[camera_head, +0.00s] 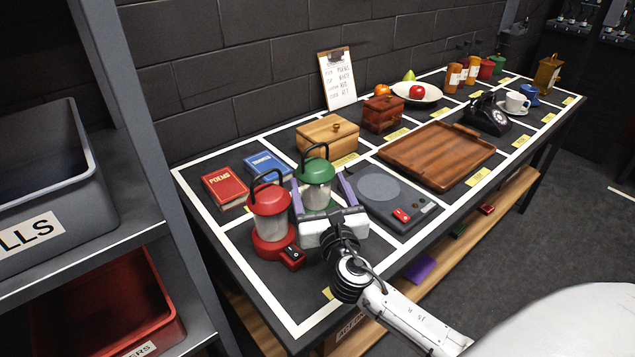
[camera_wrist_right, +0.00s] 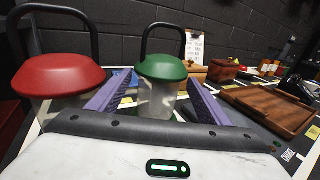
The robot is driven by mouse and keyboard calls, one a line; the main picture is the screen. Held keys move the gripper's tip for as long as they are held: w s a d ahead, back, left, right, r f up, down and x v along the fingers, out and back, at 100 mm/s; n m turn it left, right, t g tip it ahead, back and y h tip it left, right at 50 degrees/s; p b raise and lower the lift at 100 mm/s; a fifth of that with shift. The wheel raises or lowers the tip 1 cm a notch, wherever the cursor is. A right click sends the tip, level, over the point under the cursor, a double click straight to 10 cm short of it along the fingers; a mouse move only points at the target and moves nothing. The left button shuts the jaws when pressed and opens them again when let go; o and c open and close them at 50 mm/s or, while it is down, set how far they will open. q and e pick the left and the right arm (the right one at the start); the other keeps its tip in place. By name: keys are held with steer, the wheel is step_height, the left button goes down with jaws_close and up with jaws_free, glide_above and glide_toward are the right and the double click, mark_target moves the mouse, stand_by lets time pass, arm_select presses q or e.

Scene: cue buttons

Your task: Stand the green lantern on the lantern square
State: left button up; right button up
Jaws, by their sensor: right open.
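The green lantern (camera_head: 316,172) stands upright on the dark table, with its black handle raised. It also shows in the right wrist view (camera_wrist_right: 162,68), straight ahead between the two finger lines. My right gripper (camera_head: 320,190) is open, with one purple-lined finger on each side of the green lantern. I cannot tell whether either finger touches it. A red lantern (camera_head: 270,213) stands close on the left, near the left finger, and also shows in the wrist view (camera_wrist_right: 58,76). Both lanterns are in the white-lined area at the table's left end; which square is the lantern square is unclear.
A red book (camera_head: 225,187) and a blue book (camera_head: 268,165) lie behind. A grey device with a round plate (camera_head: 379,187) is close on the right, then a wooden tray (camera_head: 407,165). A shelf with bins is at left.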

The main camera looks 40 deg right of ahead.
steer(key=v, duration=1)
steer(key=shift+s+b, duration=0.2)
steer(key=shift+b, duration=0.2)
